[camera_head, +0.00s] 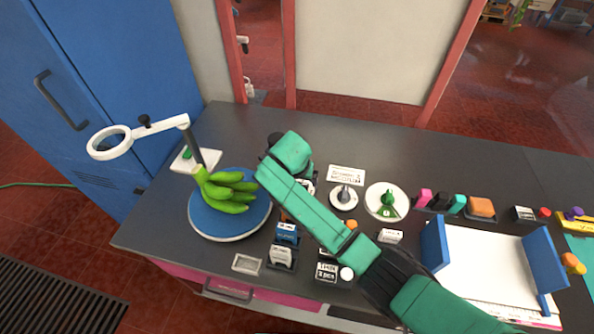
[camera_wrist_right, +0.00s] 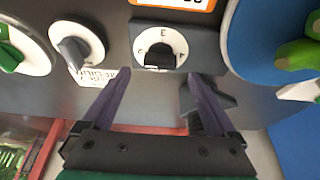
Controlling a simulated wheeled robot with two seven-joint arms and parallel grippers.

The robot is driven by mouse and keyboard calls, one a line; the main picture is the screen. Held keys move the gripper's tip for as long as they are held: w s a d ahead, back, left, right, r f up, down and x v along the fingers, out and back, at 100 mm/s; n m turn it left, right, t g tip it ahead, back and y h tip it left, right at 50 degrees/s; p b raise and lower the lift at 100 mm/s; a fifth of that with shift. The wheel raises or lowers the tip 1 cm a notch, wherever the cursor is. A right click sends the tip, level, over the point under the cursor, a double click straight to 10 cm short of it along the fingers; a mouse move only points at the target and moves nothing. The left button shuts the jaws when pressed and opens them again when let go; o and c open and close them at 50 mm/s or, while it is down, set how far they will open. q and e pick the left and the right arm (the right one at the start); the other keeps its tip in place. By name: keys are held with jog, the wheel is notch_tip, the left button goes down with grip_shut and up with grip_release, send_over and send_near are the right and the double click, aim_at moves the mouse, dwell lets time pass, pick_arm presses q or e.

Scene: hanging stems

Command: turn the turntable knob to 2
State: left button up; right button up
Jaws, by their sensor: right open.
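The blue round turntable (camera_head: 225,222) carries a bunch of green bananas (camera_head: 222,190) on the left of the counter. Its edge also shows at the right of the right wrist view (camera_wrist_right: 250,40). A white dial with a black knob (camera_wrist_right: 159,57) lies between the turntable and a grey-knobbed dial (camera_wrist_right: 76,45). In the head view my right arm hides this dial.
The grey dial (camera_head: 344,197) and a green-knobbed dial (camera_head: 388,204) stand right of my arm. Small labelled boxes (camera_head: 281,256) crowd the front. A lamp-like ring arm (camera_head: 110,142) rises behind the turntable. A blue-ended tray (camera_head: 490,262) is at right. The back of the counter is fairly clear.

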jog(key=b+v, duration=0.1)
jog(key=v, duration=0.9)
jog(key=shift+s+r, duration=0.2)
jog(key=shift+r, duration=0.2)
jog(key=shift+a, duration=0.1)
